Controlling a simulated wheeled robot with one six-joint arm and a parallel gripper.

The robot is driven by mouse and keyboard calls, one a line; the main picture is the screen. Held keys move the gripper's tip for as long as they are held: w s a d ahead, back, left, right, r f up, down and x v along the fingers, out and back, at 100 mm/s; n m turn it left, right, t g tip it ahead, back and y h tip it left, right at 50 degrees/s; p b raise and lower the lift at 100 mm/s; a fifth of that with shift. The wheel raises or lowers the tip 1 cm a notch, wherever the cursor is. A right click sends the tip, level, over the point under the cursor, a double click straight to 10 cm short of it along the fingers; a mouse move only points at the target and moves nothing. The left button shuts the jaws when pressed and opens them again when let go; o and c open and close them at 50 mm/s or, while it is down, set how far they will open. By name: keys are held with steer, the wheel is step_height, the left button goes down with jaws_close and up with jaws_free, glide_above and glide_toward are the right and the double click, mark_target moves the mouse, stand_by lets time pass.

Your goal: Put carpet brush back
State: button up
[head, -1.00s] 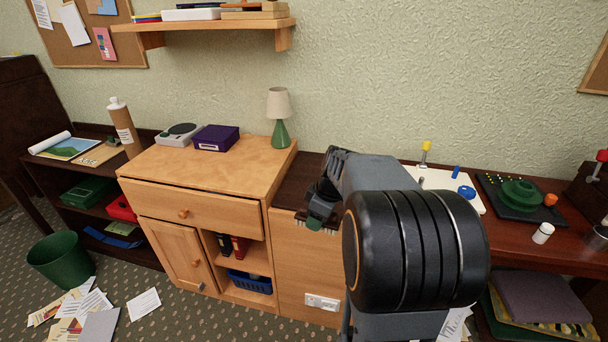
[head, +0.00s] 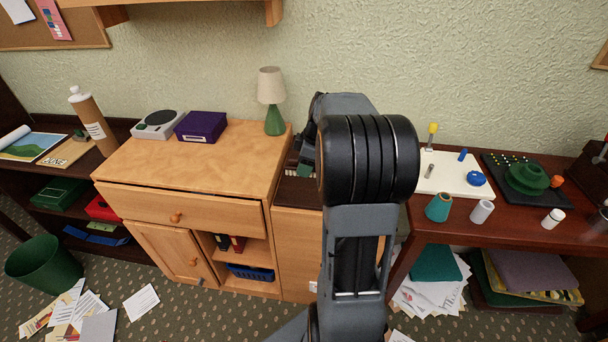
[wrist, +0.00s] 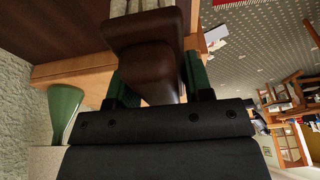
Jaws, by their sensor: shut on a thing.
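The carpet brush (wrist: 151,38) has a dark brown body and pale bristles, which show at the top edge of the wrist view. My gripper (wrist: 156,72) is shut on the brown body, with a green finger on each side. In the head view my gripper (head: 303,152) is just right of the lamp, over the dark-topped section beside the light wood cabinet. My arm hides most of the brush there. I cannot tell whether the bristles touch the dark top (wrist: 55,28).
A lamp (head: 274,120) stands at the light wood cabinet's (head: 190,165) back right corner, close to my gripper. A purple box (head: 200,127) is further left. The desk on the right holds a white board (head: 450,178), a teal cup (head: 439,207) and other small items. Papers (head: 70,310) litter the floor.

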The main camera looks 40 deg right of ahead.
glide_above(302, 182)
steer(key=f, duration=0.6)
steer(key=shift+s+d+f, duration=0.1)
steer(key=shift+s+d, duration=0.25)
steer(key=shift+s, duration=0.05)
steer(key=shift+f+b, duration=0.4)
steer(key=shift+f, duration=1.1)
steer(key=shift+f, duration=0.15)
steer(key=shift+f+b, duration=0.15)
steer(key=shift+b, duration=0.15)
steer(key=o, duration=0.8)
steer(key=shift+o, duration=0.2)
